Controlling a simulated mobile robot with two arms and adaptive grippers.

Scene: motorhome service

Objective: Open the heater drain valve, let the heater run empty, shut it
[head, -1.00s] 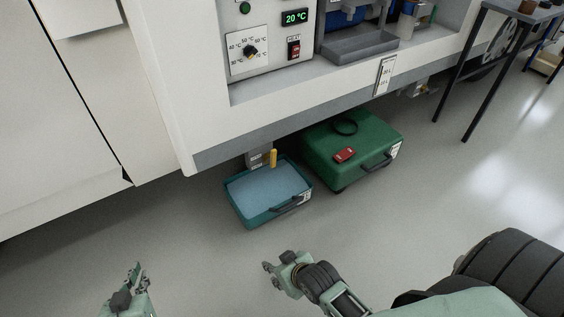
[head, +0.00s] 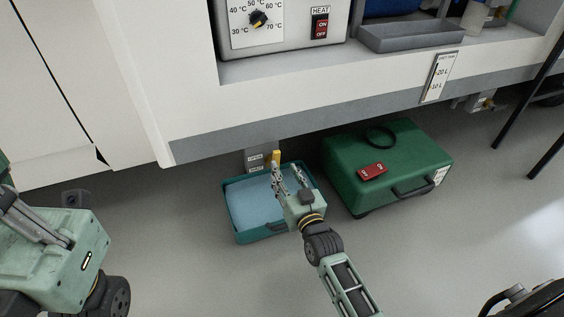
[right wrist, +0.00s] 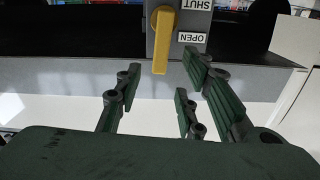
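The yellow valve lever (head: 276,157) sits on a grey plate (head: 259,160) under the motorhome's skirt. In the right wrist view the lever (right wrist: 163,42) runs from the plate's upper part down the picture, beside upside-down labels SHUT and OPEN; its end is nearer OPEN. My right gripper (head: 287,177) is open just in front of the lever; its fingers (right wrist: 161,72) stand apart on either side of it, with nothing held. A teal tray (head: 229,220) with a light blue inside lies below the valve. My left arm (head: 65,245) is at the left edge; its finger opening is unclear.
A green case (head: 395,150) with a red device (head: 373,171) and black ring (head: 380,136) stands right of the tray. The heater panel (head: 285,50) has a dial and a red HEAT switch (head: 320,26). Dark table legs (head: 525,105) stand at right.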

